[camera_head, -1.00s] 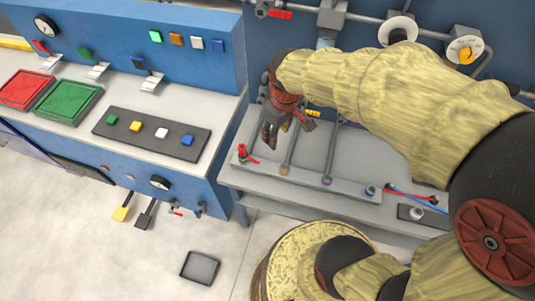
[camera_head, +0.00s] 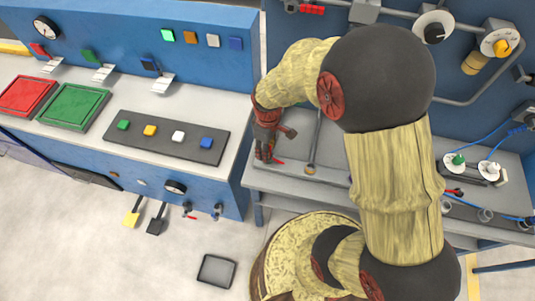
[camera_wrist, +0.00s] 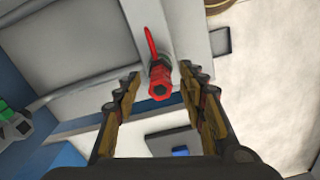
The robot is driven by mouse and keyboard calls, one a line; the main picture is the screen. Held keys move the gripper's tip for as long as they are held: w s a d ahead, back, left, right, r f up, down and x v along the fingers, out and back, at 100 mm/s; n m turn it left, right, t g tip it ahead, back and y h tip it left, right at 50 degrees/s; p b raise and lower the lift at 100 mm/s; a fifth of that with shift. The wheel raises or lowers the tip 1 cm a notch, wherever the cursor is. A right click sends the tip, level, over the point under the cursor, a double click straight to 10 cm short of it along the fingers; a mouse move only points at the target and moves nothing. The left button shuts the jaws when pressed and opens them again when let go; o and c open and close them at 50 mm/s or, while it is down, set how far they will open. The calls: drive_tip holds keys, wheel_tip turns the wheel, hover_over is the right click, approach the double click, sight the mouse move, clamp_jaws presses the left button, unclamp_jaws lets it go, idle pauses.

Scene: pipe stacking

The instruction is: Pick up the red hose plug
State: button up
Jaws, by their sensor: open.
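The red hose plug (camera_wrist: 161,85) shows in the wrist view as a red hexagonal end with a thin red lever rising behind it. It sits at the end of a pale grey bar and lies between my fingertips, with visible gaps on both sides. My gripper (camera_wrist: 160,77) is open and empty, its two fingers flanking the plug. In the head view my gripper (camera_head: 264,157) points down at the left end of the grey bench (camera_head: 300,190). It hides most of the plug there; a red lever end (camera_head: 279,160) shows just right of it.
A blue console (camera_head: 215,195) with colored buttons and red and green panels stands close on the left. Pipes and dials (camera_head: 433,27) line the wall behind the bench. Fittings and hoses (camera_head: 470,165) lie at the right.

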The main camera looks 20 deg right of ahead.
drive_tip(key=shift+f, duration=0.15)
drive_tip(key=shift+c, duration=1.3)
drive_tip(key=c, duration=0.7)
clamp_jaws()
